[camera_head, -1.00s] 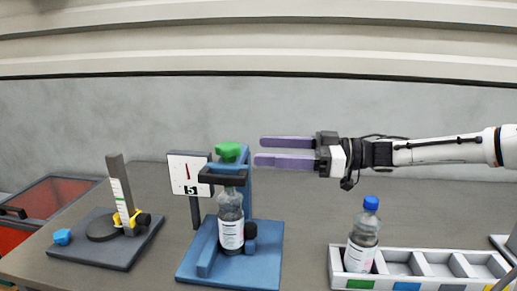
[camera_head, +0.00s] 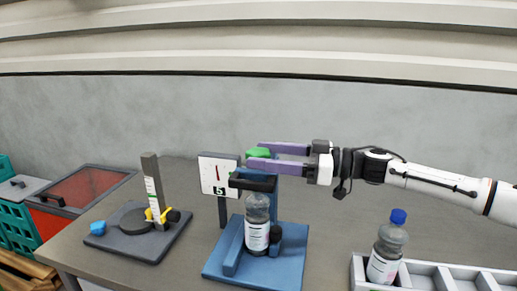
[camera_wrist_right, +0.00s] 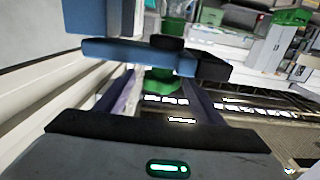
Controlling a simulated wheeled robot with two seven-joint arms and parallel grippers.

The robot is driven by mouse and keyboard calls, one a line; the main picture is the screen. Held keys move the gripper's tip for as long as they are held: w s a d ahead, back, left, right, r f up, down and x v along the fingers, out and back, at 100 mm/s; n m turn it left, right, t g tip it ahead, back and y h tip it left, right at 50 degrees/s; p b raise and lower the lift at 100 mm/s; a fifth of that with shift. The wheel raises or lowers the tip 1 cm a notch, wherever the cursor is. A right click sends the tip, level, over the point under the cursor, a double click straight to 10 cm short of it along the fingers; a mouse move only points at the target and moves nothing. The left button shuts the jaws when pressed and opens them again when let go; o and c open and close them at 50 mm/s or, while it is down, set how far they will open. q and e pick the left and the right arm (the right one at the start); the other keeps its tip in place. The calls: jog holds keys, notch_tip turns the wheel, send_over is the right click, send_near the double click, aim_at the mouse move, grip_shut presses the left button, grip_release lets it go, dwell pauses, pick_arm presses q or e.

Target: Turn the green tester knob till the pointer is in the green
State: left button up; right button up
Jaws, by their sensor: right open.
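The blue tester (camera_head: 285,255) stands mid-table with the green knob (camera_head: 259,153) on top of its post. A bottle (camera_head: 257,225) with a dark cap area hidden under the black arm stands upright in it. In the right wrist view the green knob (camera_wrist_right: 163,82) shows between the fingers. My left gripper is out of view.
A grey stand (camera_head: 130,248) with a yellow clamp and a blue cap (camera_head: 98,228) is at left. A blue-capped bottle (camera_head: 388,246) stands in a white divided tray (camera_head: 358,272) at front right. A red-lidded box (camera_head: 88,187) is beyond the table's left side.

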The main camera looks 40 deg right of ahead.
jog(key=shift+p+x, duration=0.3)
jog(key=shift+x, duration=0.65)
jog(key=shift+s, duration=0.1)
